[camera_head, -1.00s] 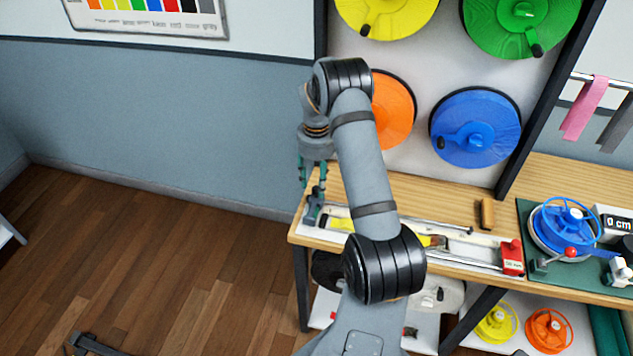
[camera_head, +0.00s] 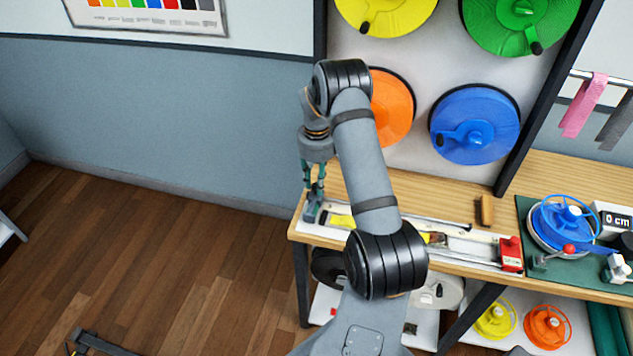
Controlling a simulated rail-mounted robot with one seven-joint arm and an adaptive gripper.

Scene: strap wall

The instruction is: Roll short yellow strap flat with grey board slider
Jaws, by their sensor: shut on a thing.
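The board (camera_head: 462,243) is a long pale strip near the front edge of the wooden bench. A short yellow strap (camera_head: 341,221) lies along it, and my arm hides its middle. A small yellow piece also shows right of my arm, where I cannot tell how it joins. The grey board slider (camera_head: 311,209) stands at the board's left end, left of the yellow strap. My gripper (camera_head: 313,189), with green fingers, points down and is shut on the top of the slider. The contact is small in this view.
A red block (camera_head: 511,254) sits at the board's right end, and a small wooden block (camera_head: 486,211) stands behind it. A blue winder (camera_head: 562,222) on a green mat and a display (camera_head: 612,220) reading 0 cm are at right. Large reels hang behind. Open floor lies left.

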